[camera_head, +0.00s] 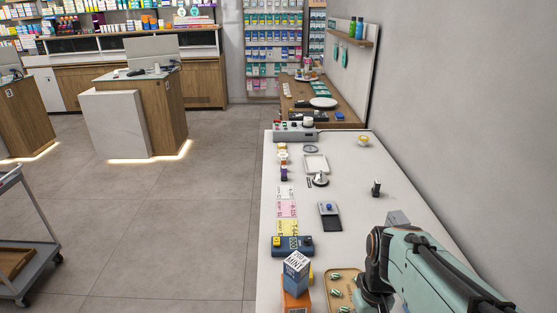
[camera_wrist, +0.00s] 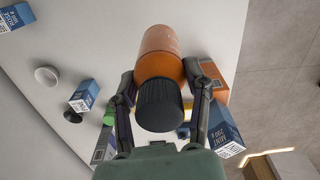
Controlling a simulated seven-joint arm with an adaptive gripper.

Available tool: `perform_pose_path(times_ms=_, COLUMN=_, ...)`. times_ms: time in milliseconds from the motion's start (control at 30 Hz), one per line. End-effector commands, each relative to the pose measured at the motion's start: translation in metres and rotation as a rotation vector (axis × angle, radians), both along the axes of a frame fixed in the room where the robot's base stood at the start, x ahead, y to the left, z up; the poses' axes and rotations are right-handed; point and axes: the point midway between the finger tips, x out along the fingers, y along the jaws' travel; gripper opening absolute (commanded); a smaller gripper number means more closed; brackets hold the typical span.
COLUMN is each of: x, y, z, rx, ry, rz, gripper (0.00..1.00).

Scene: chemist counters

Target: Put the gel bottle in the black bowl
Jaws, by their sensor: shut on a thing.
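In the wrist view, an orange bottle with a black ribbed cap, the likely gel bottle (camera_wrist: 157,48), is between the two fingers of my gripper (camera_wrist: 159,75). The fingers touch its sides, and the cap end points toward the wrist camera. No label on it can be read. A small dark round thing (camera_wrist: 73,117) beside a blue box at the left may be the black bowl; it is too small to be sure. In the head view, my arm hides the gripper and the bottle.
In the wrist view, a white bowl (camera_wrist: 47,76) and blue boxes (camera_wrist: 84,95) stand at left; an orange box (camera_wrist: 216,78) and a blue mint box (camera_wrist: 224,134) are close at right. In the head view, a tan tray (camera_head: 345,276) holds small items; the white counter (camera_head: 350,160) has bare stretches.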

Motion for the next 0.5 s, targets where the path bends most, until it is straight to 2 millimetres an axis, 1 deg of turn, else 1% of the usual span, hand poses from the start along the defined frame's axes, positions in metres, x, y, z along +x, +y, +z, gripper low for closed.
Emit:
perform_pose_path(times_ms=33, x=0.018, y=0.010, z=0.010, rx=0.000, ry=-0.005, rz=0.017, gripper=0.08)
perform_pose_path(times_ms=100, x=0.037, y=0.024, z=0.025, rx=0.000, ry=-0.005, rz=0.019, gripper=0.08)
perform_pose_path(times_ms=200, x=0.055, y=0.039, z=0.046, rx=0.001, ry=-0.004, rz=-0.008, gripper=0.08)
perform_pose_path(times_ms=267, x=0.061, y=0.043, z=0.058, rx=0.000, ry=-0.003, rz=-0.039, gripper=0.08)
perform_pose_path(times_ms=333, x=0.062, y=0.045, z=0.070, rx=0.000, ry=-0.003, rz=-0.086, gripper=0.08)
perform_pose_path(times_ms=400, x=0.056, y=0.045, z=0.071, rx=0.000, ry=0.000, rz=-0.127, gripper=0.08)
perform_pose_path(times_ms=500, x=0.054, y=0.045, z=0.070, rx=0.000, ry=0.001, rz=-0.140, gripper=0.08)
